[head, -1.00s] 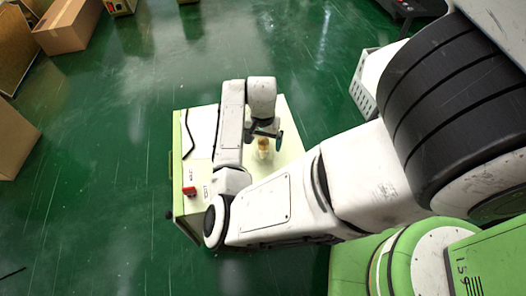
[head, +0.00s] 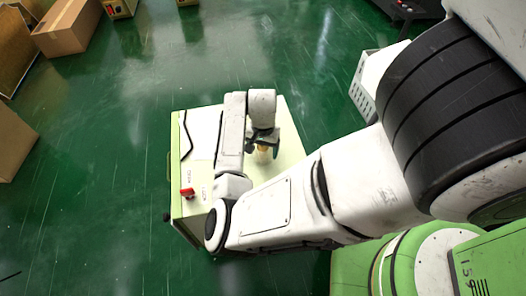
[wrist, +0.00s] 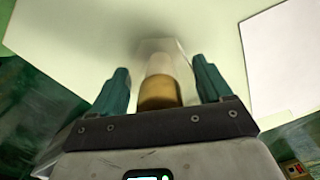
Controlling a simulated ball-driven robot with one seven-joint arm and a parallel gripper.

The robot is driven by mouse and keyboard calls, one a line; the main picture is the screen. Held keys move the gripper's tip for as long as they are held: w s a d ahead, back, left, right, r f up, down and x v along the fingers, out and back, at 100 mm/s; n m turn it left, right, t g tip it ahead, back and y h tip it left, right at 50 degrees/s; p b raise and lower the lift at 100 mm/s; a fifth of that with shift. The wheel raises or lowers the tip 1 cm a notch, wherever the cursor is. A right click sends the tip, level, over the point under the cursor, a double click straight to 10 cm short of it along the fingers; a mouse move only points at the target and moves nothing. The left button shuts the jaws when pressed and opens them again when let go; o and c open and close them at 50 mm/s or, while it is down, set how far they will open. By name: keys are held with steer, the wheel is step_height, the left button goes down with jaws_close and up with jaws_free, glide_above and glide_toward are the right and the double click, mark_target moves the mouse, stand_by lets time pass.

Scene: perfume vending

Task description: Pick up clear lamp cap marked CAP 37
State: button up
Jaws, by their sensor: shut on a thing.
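The clear lamp cap (wrist: 165,52) stands between the two teal fingers of my gripper (wrist: 163,85) in the wrist view. It is see-through, with a pale core and a gold band at the near end. My gripper is shut on it. Its marking cannot be read. In the head view the cap (head: 263,155) shows as a small pale, gold-toned piece under my gripper (head: 264,138), over the top of a cream-topped cabinet (head: 288,128). I cannot tell whether it still touches the top.
A red button (head: 188,193) sits at the cabinet's near left corner. A white sheet (wrist: 285,60) lies on its top. A white perforated crate (head: 366,85) stands at right, and cardboard boxes (head: 68,28) at upper left. The green floor between is clear.

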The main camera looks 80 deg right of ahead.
steer(key=shift+c, duration=1)
steer(key=shift+r, duration=0.15)
